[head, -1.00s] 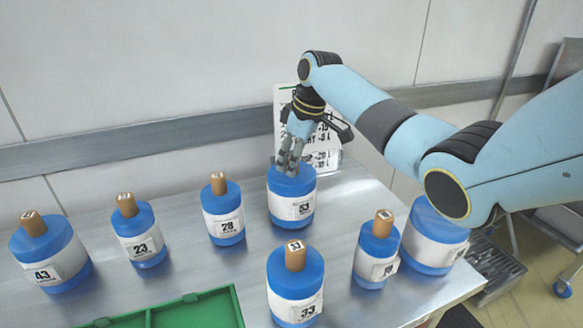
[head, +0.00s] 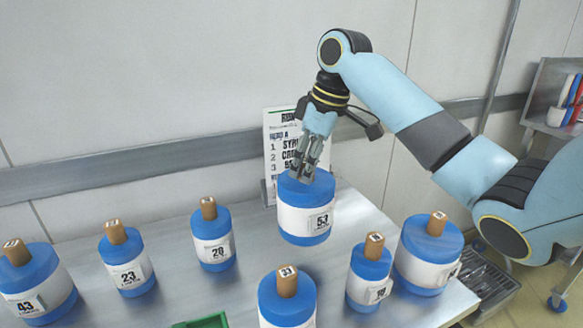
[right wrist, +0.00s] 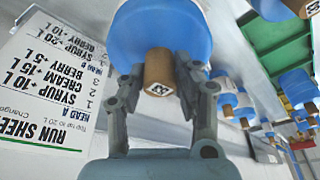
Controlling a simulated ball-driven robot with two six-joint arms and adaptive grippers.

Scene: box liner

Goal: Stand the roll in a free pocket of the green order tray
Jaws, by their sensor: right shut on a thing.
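My right gripper (head: 311,168) is shut on the brown core of a large blue-and-white roll labelled 53 (head: 303,215). The roll hangs upright and seems a little above the metal table. In the right wrist view, the core marked 53 (right wrist: 159,72) sits between the two fingertips (right wrist: 157,90), with the blue roll end (right wrist: 150,30) behind it. The green order tray (head: 205,321) shows only as a small corner at the bottom of the head view. My left gripper is not in view.
Other upright rolls stand on the table: 43 (head: 38,285), 23 (head: 128,265), 20 (head: 213,240), 33 (head: 287,303), a small one (head: 368,277) and a wide one (head: 428,258). A printed run sheet (head: 283,145) stands behind the held roll, near the wall.

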